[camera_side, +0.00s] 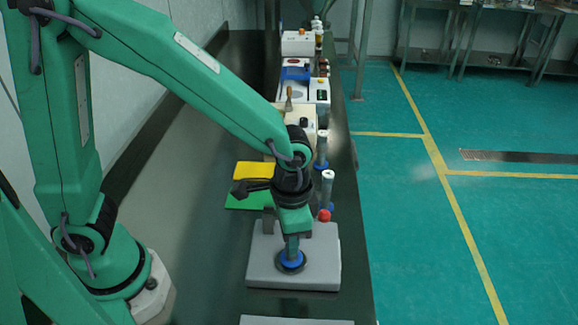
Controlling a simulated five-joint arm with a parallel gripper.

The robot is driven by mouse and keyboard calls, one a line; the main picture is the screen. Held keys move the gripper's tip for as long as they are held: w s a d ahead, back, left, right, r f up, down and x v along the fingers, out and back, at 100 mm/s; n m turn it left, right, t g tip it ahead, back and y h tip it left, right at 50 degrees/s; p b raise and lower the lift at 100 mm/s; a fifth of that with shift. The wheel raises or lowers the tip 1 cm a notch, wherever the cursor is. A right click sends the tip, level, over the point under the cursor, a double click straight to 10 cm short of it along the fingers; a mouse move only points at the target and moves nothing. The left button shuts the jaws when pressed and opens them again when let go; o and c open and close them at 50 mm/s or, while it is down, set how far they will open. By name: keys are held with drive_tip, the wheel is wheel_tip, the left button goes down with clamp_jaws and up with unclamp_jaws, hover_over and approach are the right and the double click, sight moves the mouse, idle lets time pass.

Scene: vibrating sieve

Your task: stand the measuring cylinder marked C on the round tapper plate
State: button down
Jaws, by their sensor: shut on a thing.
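My gripper (293,222) is shut on a measuring cylinder (291,245) with a blue base and holds it upright. The jaws cover its upper part, and no letter can be read on it. Its base is over the dark round tapper plate (303,267) on top of a grey box. The base looks down on the plate or just above it; I cannot tell which. Two other cylinders with white tops stand farther back, one (327,187) just behind the box and one (321,150) beyond it; their marks are unreadable.
The grey box (325,260) has a red knob (324,215) at its back right. Yellow and green sheets (245,198) lie to the left. Instruments (299,42) and bottles line the bench behind. The bench's right edge is close by. The left bench area is clear.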

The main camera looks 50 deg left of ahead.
drive_tip(key=shift+f, duration=0.15)
drive_tip(key=c, duration=1.2)
unclamp_jaws()
wheel_tip(320, 180, up, 12)
drive_tip(key=shift+r, duration=0.15)
drive_tip(key=s+a+r+n+t, duration=0.1)
drive_tip(key=s+a+n+t, duration=0.1)
drive_tip(key=a, duration=0.4)
drive_tip(key=s+a+r+n+t, duration=0.1)
drive_tip(key=s+a+n, duration=0.1)
drive_tip(key=a, duration=0.3)
drive_tip(key=s+a+r+n+t, duration=0.1)
drive_tip(key=s+a+n+t, duration=0.1)
drive_tip(key=a, duration=0.4)
drive_tip(key=shift+s+a+r+t, duration=0.25)
drive_tip(key=shift+a+t, duration=0.05)
